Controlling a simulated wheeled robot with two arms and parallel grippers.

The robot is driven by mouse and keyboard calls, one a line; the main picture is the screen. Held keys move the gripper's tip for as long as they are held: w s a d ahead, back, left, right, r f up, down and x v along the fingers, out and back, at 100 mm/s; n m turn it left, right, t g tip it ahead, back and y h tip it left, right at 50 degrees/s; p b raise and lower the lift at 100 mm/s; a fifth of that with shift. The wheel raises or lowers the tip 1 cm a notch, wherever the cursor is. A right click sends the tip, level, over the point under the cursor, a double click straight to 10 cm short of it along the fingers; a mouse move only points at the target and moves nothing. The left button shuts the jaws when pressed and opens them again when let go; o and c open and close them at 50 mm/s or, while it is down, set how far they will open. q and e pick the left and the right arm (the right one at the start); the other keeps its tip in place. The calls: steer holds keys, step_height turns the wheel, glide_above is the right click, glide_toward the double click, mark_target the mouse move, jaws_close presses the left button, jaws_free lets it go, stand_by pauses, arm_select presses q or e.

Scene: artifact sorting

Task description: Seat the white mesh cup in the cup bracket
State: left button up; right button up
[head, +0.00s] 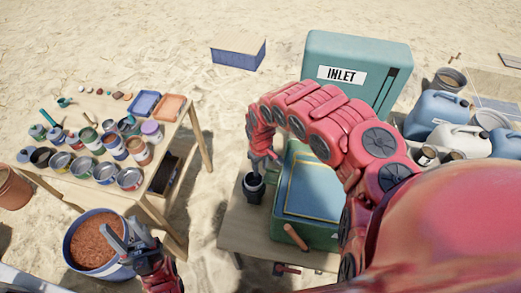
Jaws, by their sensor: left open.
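My right arm reaches in from the right, and its gripper (261,164) points down just above a dark round cup-shaped holder (253,188) at the left edge of the small table. This holder may be the cup bracket. I cannot make out a white mesh cup for certain; the gripper and the small size hide what is inside the holder. Whether the right fingers are apart or closed is too small to tell. My left gripper (127,240) is open and empty, in front of a blue bucket of reddish grains (67,243).
The small table (233,233) carries a green case (315,236) beside the holder. A teal INLET box (357,50) stands behind. A wooden table (172,137) at left holds several cans and trays. Jugs (437,106) crowd the right. Sand between the tables is clear.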

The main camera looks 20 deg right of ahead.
step_height(320, 180, up, 12)
steer(key=p, duration=0.5)
steer(key=shift+r, duration=0.2)
